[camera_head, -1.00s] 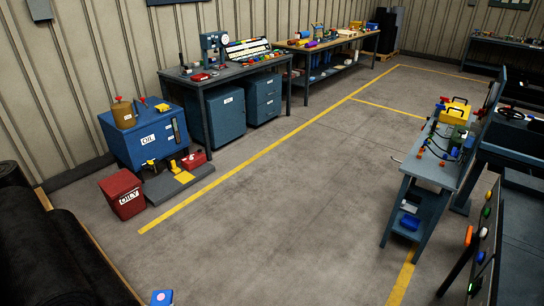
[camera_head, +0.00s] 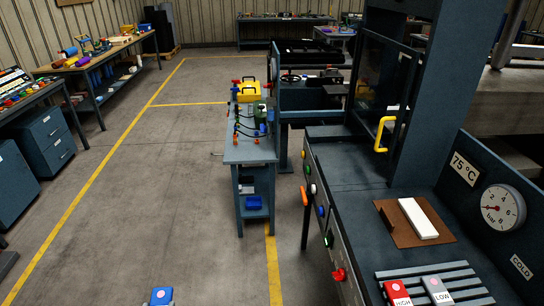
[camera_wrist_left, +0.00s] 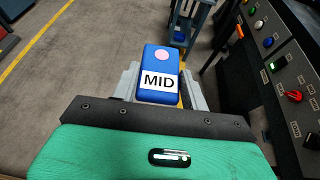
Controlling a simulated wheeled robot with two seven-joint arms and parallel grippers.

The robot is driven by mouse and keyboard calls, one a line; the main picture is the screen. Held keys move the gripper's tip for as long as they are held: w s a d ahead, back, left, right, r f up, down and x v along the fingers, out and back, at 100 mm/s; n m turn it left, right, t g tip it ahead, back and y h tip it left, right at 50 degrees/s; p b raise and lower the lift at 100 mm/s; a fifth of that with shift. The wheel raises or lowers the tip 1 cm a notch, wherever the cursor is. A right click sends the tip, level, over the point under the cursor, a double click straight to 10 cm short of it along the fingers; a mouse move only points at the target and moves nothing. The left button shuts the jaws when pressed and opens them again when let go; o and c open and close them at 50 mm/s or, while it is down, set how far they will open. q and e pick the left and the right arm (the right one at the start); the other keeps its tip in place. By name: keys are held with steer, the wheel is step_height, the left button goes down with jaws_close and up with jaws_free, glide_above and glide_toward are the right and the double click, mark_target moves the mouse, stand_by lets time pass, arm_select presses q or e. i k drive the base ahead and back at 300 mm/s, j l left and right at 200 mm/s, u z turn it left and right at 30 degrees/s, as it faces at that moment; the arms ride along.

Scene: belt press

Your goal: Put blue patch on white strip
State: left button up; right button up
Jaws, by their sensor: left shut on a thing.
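The blue patch (camera_wrist_left: 160,62) is a rounded block with a white MID label and a pink dot. My left gripper (camera_wrist_left: 158,88) is shut on it, with a grey finger on each side. In the head view the blue patch (camera_head: 161,295) shows at the bottom edge, left of the press bench and over the floor. The white strip (camera_head: 418,217) lies on a brown mat (camera_head: 398,233) on the bench at the right, well apart from the patch. My right gripper is not in view.
A red HIGH block (camera_head: 397,292) and a grey LOW block (camera_head: 438,291) sit on a slatted rack (camera_head: 462,281) in front of the mat. A yellow handle (camera_head: 381,134) and pressure gauge (camera_head: 500,207) stand nearby. The bench front has knobs. Floor at left is clear.

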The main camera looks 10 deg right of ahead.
mark_target(417, 215)
steer(key=i+j+z, duration=0.1)
steer(key=z, duration=0.3)
steer(key=j+z, duration=0.1)
steer(key=z, duration=0.3)
steer(key=i+j+z, duration=0.1)
steer(key=z, duration=0.3)
steer(key=j+z, duration=0.15)
steer(key=z, duration=0.25)
